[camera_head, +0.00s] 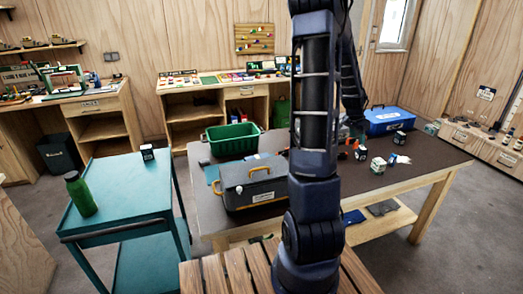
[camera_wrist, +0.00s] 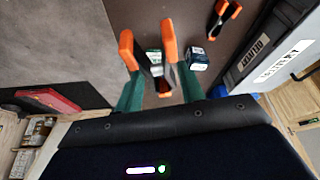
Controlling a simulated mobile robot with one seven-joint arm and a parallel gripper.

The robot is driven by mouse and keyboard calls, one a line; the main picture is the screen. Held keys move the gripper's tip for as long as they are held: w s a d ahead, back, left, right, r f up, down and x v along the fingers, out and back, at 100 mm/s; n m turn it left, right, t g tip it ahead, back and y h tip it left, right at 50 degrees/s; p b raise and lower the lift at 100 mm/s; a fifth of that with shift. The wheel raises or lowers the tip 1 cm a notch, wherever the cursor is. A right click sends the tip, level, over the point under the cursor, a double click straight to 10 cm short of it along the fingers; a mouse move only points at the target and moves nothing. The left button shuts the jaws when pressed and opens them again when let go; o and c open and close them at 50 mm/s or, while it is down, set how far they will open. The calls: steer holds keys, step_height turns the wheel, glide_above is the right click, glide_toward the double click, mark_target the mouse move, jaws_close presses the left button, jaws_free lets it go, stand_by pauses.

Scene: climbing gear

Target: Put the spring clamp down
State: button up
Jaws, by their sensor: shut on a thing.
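My gripper (camera_wrist: 156,78) shows in the wrist view with its two dark green fingers closed around the spring clamp (camera_wrist: 158,70). The clamp has orange ends and a dark middle. The dark brown tabletop (camera_wrist: 140,12) lies beneath it; I cannot tell how high the clamp is above it. A second orange and black clamp (camera_wrist: 223,18) lies on the tabletop at the upper right of the wrist view. In the head view my arm stands in front of the table, and my gripper cannot be made out clearly.
On the table (camera_head: 425,160) stand a grey toolbox (camera_head: 252,187), a green crate (camera_head: 233,138), a blue box (camera_head: 388,121) and several small items at the right. Small boxes (camera_wrist: 197,60) lie close to the clamp. A teal cart (camera_head: 125,190) stands to the left.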

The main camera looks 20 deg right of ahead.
steer(key=w+a+r+n+t+y, duration=0.1)
steer(key=w+a+n, duration=0.2)
steer(key=w+a, duration=0.75)
steer(key=w+a+n+t, duration=0.1)
steer(key=w+a+n, duration=0.45)
steer(key=w, duration=0.75)
steer(key=w+a+n+y, duration=0.15)
steer(key=w+a, duration=0.35)
steer(key=a, duration=0.5)
steer(key=w+a+n+t, duration=0.15)
steer(key=w+a, duration=0.25)
steer(key=a, duration=0.7)
steer(key=w+a+n+y, duration=0.15)
steer(key=w+a, duration=0.35)
steer(key=a, duration=0.5)
steer(key=a+r+n+y, duration=0.2)
steer(key=a+n, duration=0.4)
steer(key=a, duration=2.7)
steer(key=s+a+n+g+y, duration=0.1)
steer(key=s+a+n, duration=0.35)
steer(key=a, duration=1.05)
steer(key=s+a+n, duration=0.1)
steer(key=s+a, duration=0.7)
steer(key=a, duration=0.6)
step_height(320, 180, down, 19)
steer(key=shift+w+a+r, duration=0.1)
steer(key=shift+w+a, duration=0.05)
